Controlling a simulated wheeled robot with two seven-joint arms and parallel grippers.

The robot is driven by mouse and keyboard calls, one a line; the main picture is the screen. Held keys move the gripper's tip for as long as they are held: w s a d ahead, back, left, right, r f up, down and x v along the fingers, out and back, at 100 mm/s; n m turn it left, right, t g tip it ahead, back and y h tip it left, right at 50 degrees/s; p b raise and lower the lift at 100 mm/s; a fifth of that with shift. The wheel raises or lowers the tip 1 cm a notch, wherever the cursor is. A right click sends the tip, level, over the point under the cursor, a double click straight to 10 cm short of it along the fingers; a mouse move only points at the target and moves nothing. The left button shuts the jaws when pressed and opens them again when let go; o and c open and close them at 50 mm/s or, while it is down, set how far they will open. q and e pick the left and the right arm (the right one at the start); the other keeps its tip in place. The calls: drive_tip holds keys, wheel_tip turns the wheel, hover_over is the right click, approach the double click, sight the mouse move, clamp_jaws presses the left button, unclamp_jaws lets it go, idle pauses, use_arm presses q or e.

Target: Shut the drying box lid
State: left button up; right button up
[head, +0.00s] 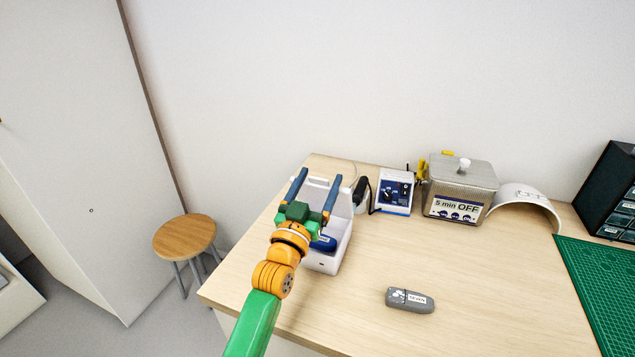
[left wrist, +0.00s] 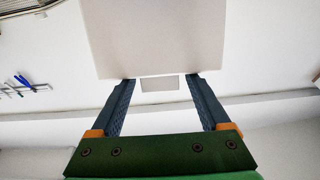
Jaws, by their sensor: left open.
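The white drying box (head: 325,264) stands near the left edge of the bench. Its white lid (head: 318,194) is raised and stands up at the back of the box. My left gripper (head: 320,175) is open, above the box, with its two blue fingers in front of the lid. In the left wrist view the fingers (left wrist: 160,79) are spread, and a pale panel, apparently the lid, with a small tab lies by their tips. I cannot tell whether they touch. A dark blue item (head: 323,243) shows inside the box, partly hidden by my gripper. My right gripper is not in view.
A blue-and-white control unit (head: 393,193), a metal tank (head: 460,190) marked "5 min OFF" and a white arch (head: 525,198) stand along the back. A grey labelled case (head: 410,300) lies in front. A green mat (head: 600,285) is at right. The middle is clear.

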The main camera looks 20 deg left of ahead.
use_arm(q)
drive_tip(key=shift+f, duration=0.15)
drive_tip(key=shift+s+f, duration=0.15)
drive_tip(key=shift+s, duration=0.2)
drive_tip(key=b+v, duration=0.1)
drive_tip(key=v, duration=0.5)
drive_tip(key=shift+s, duration=0.2)
